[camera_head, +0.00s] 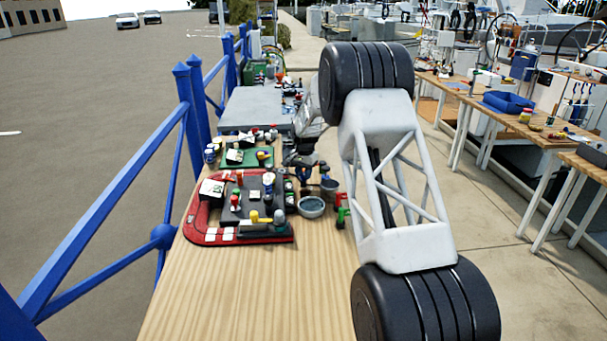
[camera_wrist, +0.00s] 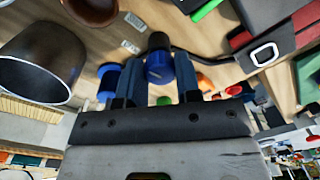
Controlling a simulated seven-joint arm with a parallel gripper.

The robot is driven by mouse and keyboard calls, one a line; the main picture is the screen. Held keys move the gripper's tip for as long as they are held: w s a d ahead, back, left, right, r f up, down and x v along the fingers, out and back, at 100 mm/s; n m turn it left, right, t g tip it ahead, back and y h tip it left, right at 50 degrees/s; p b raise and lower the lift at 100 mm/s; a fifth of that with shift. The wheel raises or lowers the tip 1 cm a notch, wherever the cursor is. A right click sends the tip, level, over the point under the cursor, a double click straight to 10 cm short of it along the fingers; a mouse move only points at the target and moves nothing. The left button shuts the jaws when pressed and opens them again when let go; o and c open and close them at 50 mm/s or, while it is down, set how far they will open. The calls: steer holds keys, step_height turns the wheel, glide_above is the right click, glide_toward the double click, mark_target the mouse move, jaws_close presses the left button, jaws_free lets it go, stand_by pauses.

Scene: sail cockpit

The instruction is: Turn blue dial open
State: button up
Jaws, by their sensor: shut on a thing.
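The blue dial (camera_wrist: 159,68) has a dark top and shows in the middle of the wrist view. My gripper (camera_wrist: 157,78) has one finger on each side of it and is shut on it. The lower part of the dial is hidden by the gripper body. In the head view my arm covers much of the right of the workbench, and I cannot make out the dial clearly there.
A red-edged control panel (camera_head: 200,222) with several knobs lies on the wooden bench (camera_head: 200,300). A grey bowl (camera_head: 311,207) stands to its right, beside small tools. A blue railing (camera_head: 110,190) runs along the left. The near bench is bare.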

steer(key=n, duration=1.3)
stand_by(0.4)
steer(key=o, duration=0.9)
steer(key=shift+w+d+r, duration=0.1)
steer(key=shift+d+r, duration=0.05)
steer(key=shift+r, duration=3.8)
